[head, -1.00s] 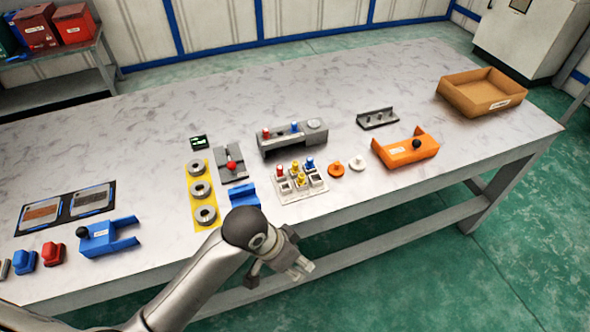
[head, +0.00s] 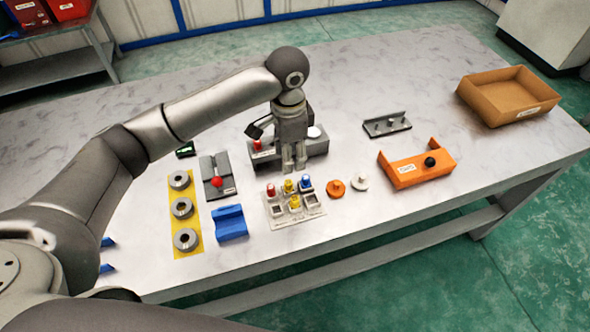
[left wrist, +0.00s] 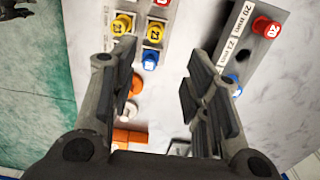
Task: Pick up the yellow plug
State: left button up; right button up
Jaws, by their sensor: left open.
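Two yellow plugs stand in the white rack, a rear one (head: 289,186) and a front one (head: 294,202). The left wrist view also shows two yellow plugs (left wrist: 122,25) (left wrist: 154,33) at its upper left. A red plug (head: 271,190) and a blue plug (head: 305,182) stand in the same white rack (head: 312,211). My left gripper (head: 294,170) points down, just behind the rack in the picture and in front of the grey block. In the left wrist view its two fingers (left wrist: 163,80) are spread, with only table between them. My right gripper is not in view.
The grey block (head: 318,147) with a red plug (head: 257,146) is partly hidden by my gripper. An orange disc (head: 336,188), white disc (head: 360,182) and orange holder (head: 412,173) lie right of the rack. A blue block (head: 231,222) stands left.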

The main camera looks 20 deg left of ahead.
aim_at(288, 182)
pick_arm(q)
jog(key=shift+s+f, duration=0.3)
jog(key=shift+f, duration=0.2)
jog(key=shift+s+f, duration=0.25)
jog(key=shift+f, duration=0.25)
jog(key=f, duration=0.2)
jog(key=shift+s+f, duration=0.2)
jog(key=shift+f, duration=0.1)
notch_tip(288, 182, down, 4)
jog(key=shift+w+a+f+p, duration=0.1)
jog(key=shift+f+p, duration=0.1)
jog(key=shift+p, duration=0.6)
jog(key=shift+f, duration=0.5)
jog(key=shift+c, duration=1)
jog(key=c, duration=0.5)
jog(key=shift+c, duration=1)
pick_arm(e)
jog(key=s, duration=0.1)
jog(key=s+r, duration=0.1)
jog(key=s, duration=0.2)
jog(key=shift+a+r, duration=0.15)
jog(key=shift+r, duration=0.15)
